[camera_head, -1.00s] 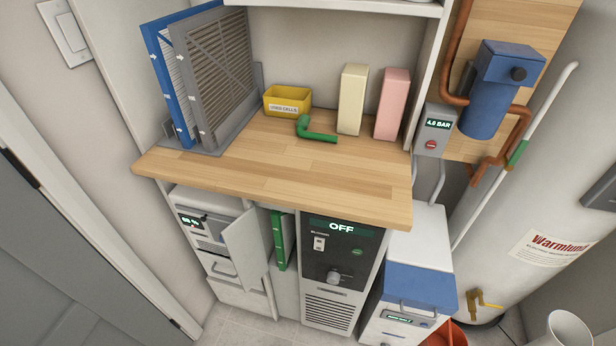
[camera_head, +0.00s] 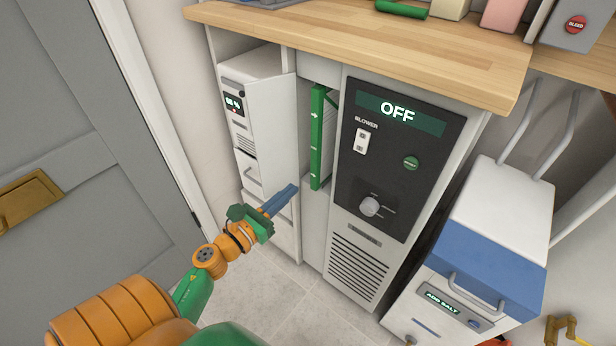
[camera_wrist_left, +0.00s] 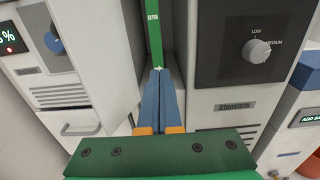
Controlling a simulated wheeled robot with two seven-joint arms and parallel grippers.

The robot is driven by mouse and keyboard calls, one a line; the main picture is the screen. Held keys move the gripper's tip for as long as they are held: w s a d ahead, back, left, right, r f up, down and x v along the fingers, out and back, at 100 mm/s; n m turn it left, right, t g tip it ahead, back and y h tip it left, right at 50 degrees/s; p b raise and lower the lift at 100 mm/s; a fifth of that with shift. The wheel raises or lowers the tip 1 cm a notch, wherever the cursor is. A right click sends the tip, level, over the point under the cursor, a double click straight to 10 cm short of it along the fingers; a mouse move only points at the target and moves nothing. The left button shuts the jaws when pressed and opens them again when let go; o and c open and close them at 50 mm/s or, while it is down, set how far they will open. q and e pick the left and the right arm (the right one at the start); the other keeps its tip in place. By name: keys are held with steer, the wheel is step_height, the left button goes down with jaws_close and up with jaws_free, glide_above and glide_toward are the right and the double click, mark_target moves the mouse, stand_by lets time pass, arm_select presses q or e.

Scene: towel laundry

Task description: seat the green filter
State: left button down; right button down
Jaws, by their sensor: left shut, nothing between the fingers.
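The green filter (camera_head: 317,137) stands upright in a narrow slot between the white cabinet and the blower unit, with its green edge facing out. In the left wrist view the lower part of the green filter (camera_wrist_left: 154,32) shows just beyond my fingertips. My left gripper (camera_head: 292,187) is shut and empty, low and just left of the filter's lower end in the head view. In the left wrist view its blue fingers (camera_wrist_left: 160,75) are together and point at the filter's edge; whether they touch it I cannot tell. My right gripper is not in view.
The blower unit (camera_head: 362,240) stands right of the slot, its display reading OFF. An open white door panel (camera_head: 270,135) stands left of the slot. The wooden counter (camera_head: 380,48) overhangs above. A salt unit (camera_head: 497,215) stands at the right. The floor in front is clear.

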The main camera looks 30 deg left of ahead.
mark_target(315, 169)
arm_select(q)
steer(key=w, duration=0.7)
steer(key=shift+w+d, duration=0.15)
steer(key=shift+d, duration=0.15)
steer(key=shift+w+f, duration=0.1)
steer(key=shift+w, duration=0.3)
steer(key=shift+w+b, duration=0.45)
